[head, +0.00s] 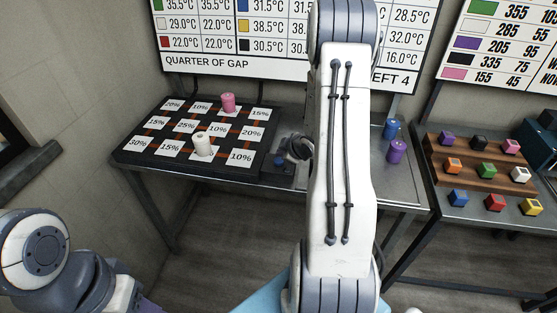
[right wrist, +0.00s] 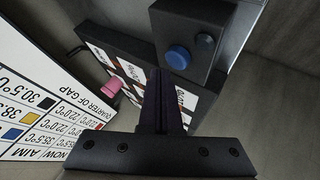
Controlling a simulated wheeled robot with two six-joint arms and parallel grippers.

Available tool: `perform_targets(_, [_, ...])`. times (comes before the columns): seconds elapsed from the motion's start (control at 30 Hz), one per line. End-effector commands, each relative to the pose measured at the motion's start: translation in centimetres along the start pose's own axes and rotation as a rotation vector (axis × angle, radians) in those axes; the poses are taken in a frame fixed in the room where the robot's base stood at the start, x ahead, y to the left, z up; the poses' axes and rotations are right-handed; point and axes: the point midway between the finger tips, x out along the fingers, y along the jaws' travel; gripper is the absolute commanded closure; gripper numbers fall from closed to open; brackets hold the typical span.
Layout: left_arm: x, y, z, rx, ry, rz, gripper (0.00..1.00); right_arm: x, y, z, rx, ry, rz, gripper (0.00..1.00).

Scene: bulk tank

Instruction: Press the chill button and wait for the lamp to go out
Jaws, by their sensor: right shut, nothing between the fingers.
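A dark control box (head: 277,174) sits at the right end of the black percentage board, on the table. Its round blue button (head: 279,160) shows in the head view, and the button shows larger in the right wrist view (right wrist: 178,57). Beside the button on the box is a small dark round lamp (right wrist: 205,41), which looks unlit. My right gripper (right wrist: 160,75) is shut and empty, its fingertips pointing toward the box near the blue button; I cannot tell whether they touch. In the head view my arm hides much of this gripper. My left gripper is out of view.
The black board (head: 125,153) carries percentage tiles, a pink cylinder (head: 228,102) and a white cylinder (head: 202,143). Blue (head: 391,129) and purple (head: 397,151) cylinders stand right of my arm. A wooden stepped rack (head: 437,150) with coloured cubes is farther right. Charts hang behind.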

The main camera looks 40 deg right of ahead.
Motion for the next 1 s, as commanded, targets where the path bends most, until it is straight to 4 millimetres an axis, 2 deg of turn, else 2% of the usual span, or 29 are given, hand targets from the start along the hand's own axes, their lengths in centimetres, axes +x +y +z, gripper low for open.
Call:
perform_targets(0.73, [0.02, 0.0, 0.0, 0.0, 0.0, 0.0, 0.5, 0.01, -0.01, 0.01, 0.0, 0.0, 0.0, 1.0])
perform_targets(1.0, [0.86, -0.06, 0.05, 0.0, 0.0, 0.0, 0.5, 0.62, -0.46, 0.45, 0.0, 0.0, 0.0, 1.0])
